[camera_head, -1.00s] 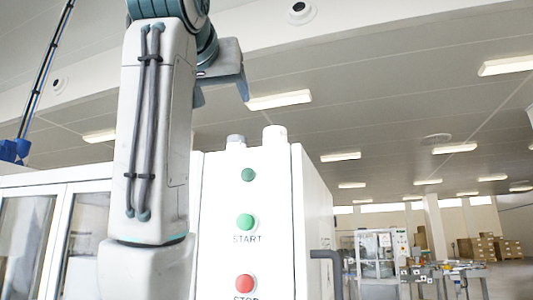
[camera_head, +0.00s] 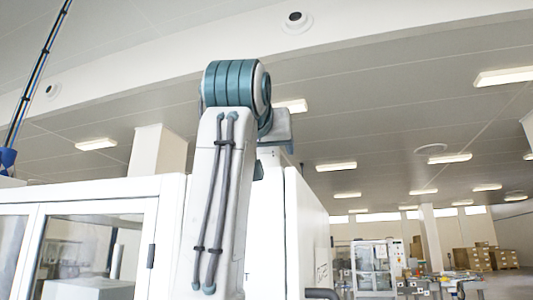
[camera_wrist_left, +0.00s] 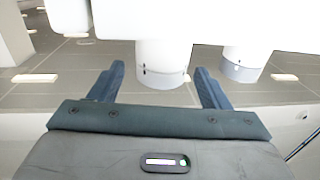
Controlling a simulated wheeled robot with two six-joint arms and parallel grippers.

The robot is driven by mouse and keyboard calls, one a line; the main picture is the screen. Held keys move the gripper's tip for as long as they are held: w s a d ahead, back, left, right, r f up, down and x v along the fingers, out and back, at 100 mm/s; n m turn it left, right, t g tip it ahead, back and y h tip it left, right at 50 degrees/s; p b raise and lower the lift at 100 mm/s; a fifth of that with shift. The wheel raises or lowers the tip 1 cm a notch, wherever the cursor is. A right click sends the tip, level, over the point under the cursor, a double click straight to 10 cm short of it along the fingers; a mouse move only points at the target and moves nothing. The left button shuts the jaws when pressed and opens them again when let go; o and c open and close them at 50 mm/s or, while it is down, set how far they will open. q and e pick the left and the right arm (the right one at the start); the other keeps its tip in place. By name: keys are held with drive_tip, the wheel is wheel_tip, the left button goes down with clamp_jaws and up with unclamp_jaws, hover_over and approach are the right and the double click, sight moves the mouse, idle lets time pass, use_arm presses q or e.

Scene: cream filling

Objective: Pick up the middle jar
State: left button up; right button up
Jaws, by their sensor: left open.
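In the left wrist view a white cylinder (camera_wrist_left: 163,55) with a grey band at its end stands beyond and between the fingers of my left gripper (camera_wrist_left: 160,72). A similar white cylinder (camera_wrist_left: 243,62) is to its right, and a white rounded body (camera_wrist_left: 68,14) is at the upper left. I cannot tell surely whether these are the jars. The fingers are open, with no object visibly held. In the head view my left gripper (camera_head: 290,146) is mostly hidden behind its arm, near the tall white cabinet's top. No jar is recognisable there. My right gripper is out of view.
The tall white cabinet (camera_head: 306,235) is behind my left arm. A lower white cabinet with glass doors (camera_head: 100,245) fills the lower left. Far machines (camera_head: 370,268) and stacked boxes (camera_head: 470,258) are at the lower right.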

use_arm(q)
drive_tip(key=shift+w+d+r, duration=0.1)
drive_tip(key=shift+w+r, duration=0.05)
drive_tip(key=shift+w, duration=0.35)
drive_tip(key=shift+w+f, duration=0.25)
drive_tip(key=shift+w, duration=0.3)
drive_tip(key=shift+s, duration=0.2)
drive_tip(key=c, duration=0.9)
drive_tip(key=shift+w, duration=0.1)
drive_tip(key=shift+c, duration=0.9)
drive_tip(key=shift+r, duration=0.1)
